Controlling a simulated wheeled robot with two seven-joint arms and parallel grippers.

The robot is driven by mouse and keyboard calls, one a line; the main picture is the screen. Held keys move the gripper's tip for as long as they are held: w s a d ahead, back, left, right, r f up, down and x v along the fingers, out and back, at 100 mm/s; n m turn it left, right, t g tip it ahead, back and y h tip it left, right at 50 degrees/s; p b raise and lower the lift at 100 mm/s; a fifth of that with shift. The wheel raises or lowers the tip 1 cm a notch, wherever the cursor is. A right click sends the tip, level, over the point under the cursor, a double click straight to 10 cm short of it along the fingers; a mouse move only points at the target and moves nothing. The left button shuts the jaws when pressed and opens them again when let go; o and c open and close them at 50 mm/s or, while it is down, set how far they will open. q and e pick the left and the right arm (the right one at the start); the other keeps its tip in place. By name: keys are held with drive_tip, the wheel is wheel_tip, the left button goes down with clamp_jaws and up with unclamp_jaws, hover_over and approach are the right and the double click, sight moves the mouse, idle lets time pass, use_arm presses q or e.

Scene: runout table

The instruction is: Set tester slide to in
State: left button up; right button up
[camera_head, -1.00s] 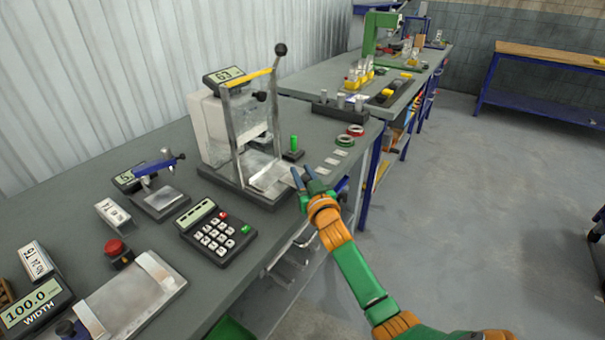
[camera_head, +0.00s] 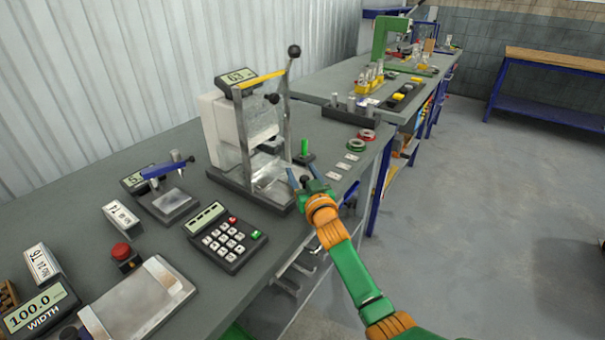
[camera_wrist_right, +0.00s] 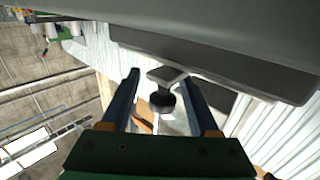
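The tester (camera_head: 238,130) is a pale machine in a metal frame with a 63 display, standing on the grey bench. Its metal slide plate (camera_head: 266,170) lies low in the frame, mostly between the posts; its outer end is near my right gripper and partly hidden. My right gripper (camera_head: 303,183) is at the tester's right front, fingers pointing toward it. In the wrist view, the right gripper's fingers (camera_wrist_right: 162,92) are apart, with a black knob (camera_wrist_right: 162,102) between them and gaps visible on both sides. Whether the slide is fully in is unclear. My left gripper is out of view.
A keypad (camera_head: 227,238) stands in front of the tester. A green peg (camera_head: 305,148), small pale plates (camera_head: 345,166) and red and green rings (camera_head: 361,140) lie to the right. The tester's upright lever (camera_head: 290,80) rises above the bench.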

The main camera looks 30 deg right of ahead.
drive_tip(key=v, duration=0.7)
drive_tip(key=shift+a, duration=0.1)
